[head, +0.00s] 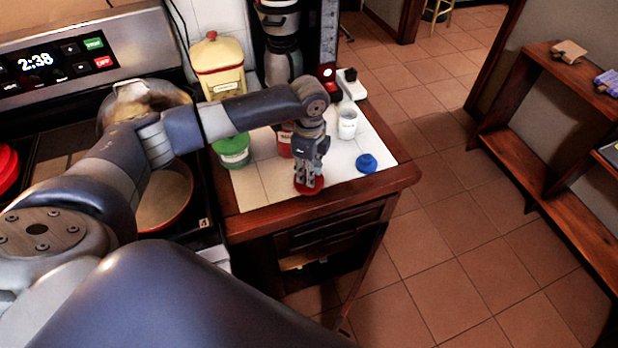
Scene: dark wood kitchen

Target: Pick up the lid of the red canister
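The red lid (316,187) is at the front of the white tiled counter, directly below my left gripper (308,182). The gripper points down with its fingertips at the lid's top. The fingers cover the lid's middle, so I cannot tell whether they are closed on it or whether it is lifted. The red canister (285,145) stands behind and to the left of the gripper, partly hidden by my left arm and gripper. My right gripper does not show.
A green canister (235,153) stands at the counter's left, a white mug-like container (347,124) at the back right. A blue lid (367,163) lies near the right edge. A yellow canister (218,66) and coffee maker (282,45) stand behind. The stove (60,150) is left.

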